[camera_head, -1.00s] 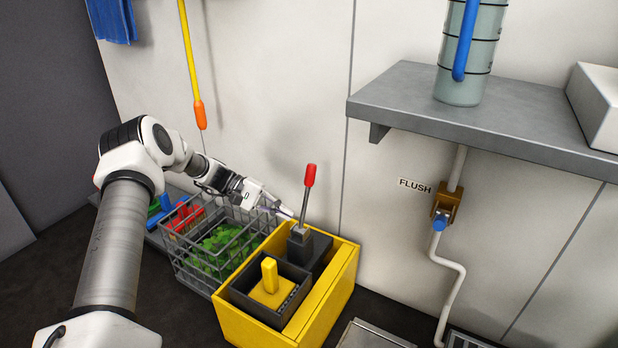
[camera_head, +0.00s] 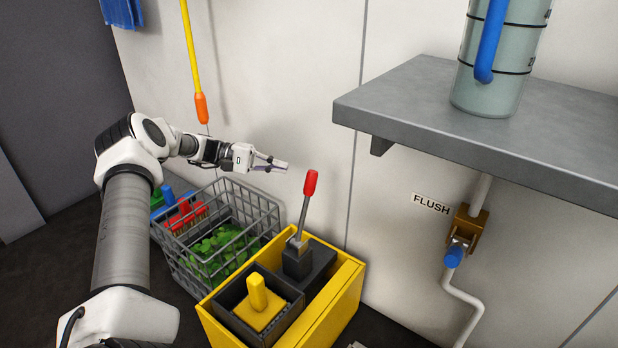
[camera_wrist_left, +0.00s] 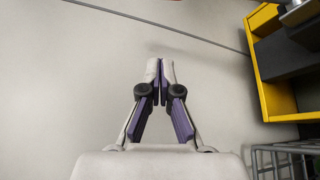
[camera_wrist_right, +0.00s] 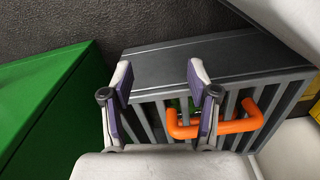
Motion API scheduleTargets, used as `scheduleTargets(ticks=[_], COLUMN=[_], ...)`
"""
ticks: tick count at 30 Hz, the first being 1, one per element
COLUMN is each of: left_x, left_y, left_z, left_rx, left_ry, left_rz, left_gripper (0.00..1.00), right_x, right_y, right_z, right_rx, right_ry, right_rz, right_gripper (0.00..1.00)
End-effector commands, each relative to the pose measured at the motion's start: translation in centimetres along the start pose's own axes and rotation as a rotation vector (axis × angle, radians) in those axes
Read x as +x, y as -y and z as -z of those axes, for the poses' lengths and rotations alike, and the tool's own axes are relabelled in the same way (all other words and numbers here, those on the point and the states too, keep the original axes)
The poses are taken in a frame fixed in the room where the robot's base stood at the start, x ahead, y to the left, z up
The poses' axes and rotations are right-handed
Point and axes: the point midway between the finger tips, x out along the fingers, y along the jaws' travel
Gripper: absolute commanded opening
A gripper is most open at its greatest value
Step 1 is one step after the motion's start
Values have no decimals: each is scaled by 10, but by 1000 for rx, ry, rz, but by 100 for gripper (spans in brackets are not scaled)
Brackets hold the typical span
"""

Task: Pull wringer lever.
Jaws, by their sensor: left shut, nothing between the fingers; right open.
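The wringer lever (camera_head: 306,207) has a red grip on a metal rod and stands nearly upright, tilted slightly right, on a dark block at the back of the yellow wringer bucket (camera_head: 345,299). My left gripper (camera_head: 284,166) is shut and empty, a little to the left of the red grip and apart from it. In the left wrist view the closed fingertips (camera_wrist_left: 160,64) are against bare wall, with part of the yellow bucket (camera_wrist_left: 277,98) at the upper right. My right gripper (camera_wrist_right: 158,75) is open and shows only in its own wrist view.
A wire basket (camera_head: 274,212) with green contents stands left of the bucket. A grey shelf (camera_head: 420,105) juts out at the right, above a blue-handled flush valve (camera_head: 455,254). In the right wrist view, a grey slatted piece with an orange handle (camera_wrist_right: 245,124) lies beneath, beside a green box (camera_wrist_right: 45,105).

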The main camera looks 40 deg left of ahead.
Motion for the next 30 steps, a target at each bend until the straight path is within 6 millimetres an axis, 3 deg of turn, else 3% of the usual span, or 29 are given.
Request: scheduleTargets(ticks=[14, 21, 30], left_x=[97, 83, 81], left_y=[5, -2, 0], left_z=[1, -32, -38], left_rx=[1, -1, 0], left_ry=[4, 0, 0], left_rz=[2, -4, 0], left_gripper=[0, 0, 0], right_x=[41, 33, 33], right_y=[-1, -1, -1], right_z=[2, 2, 2], right_rx=[8, 7, 7], right_ry=[-6, -6, -5], right_rz=[-1, -1, -1], right_gripper=[60, 60, 60])
